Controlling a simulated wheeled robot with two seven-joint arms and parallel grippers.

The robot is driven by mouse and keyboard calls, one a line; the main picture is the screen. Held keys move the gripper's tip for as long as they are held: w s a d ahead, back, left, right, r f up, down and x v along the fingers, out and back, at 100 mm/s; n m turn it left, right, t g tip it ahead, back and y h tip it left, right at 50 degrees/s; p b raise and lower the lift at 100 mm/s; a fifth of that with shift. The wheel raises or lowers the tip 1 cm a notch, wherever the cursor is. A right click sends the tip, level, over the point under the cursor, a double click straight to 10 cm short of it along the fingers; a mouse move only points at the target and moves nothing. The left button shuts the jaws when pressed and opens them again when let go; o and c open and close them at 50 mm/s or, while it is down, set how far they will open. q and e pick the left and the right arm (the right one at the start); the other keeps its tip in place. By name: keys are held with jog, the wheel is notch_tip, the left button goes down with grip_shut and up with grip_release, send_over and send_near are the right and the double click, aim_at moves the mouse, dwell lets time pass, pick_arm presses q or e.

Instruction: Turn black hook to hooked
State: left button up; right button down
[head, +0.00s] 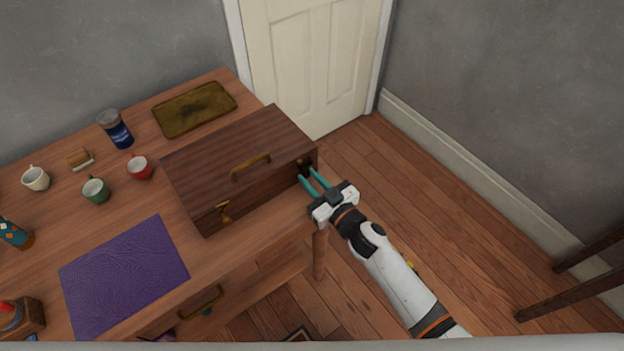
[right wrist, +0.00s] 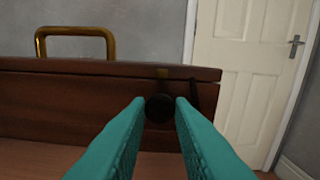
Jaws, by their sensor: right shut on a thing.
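A dark wooden box (head: 240,165) with a brass handle (head: 250,166) on its lid stands closed near the table's right end. The black hook (head: 305,169) is at the box's right front corner, partly hidden by my fingers. Whether the hook is engaged is too small to tell. My left gripper is out of view.
Open floor lies right of the table.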

jog(key=n, duration=0.5)
jog(key=shift+n+b, duration=0.3)
jog(key=n+b, duration=0.1)
jog(key=n, duration=0.5)
jog(key=shift+n, duration=0.4)
jog(key=c, duration=1.3)
grip_release()
jog(key=shift+d, duration=0.1)
jog(key=b+v, duration=0.1)
jog(key=v, duration=1.1)
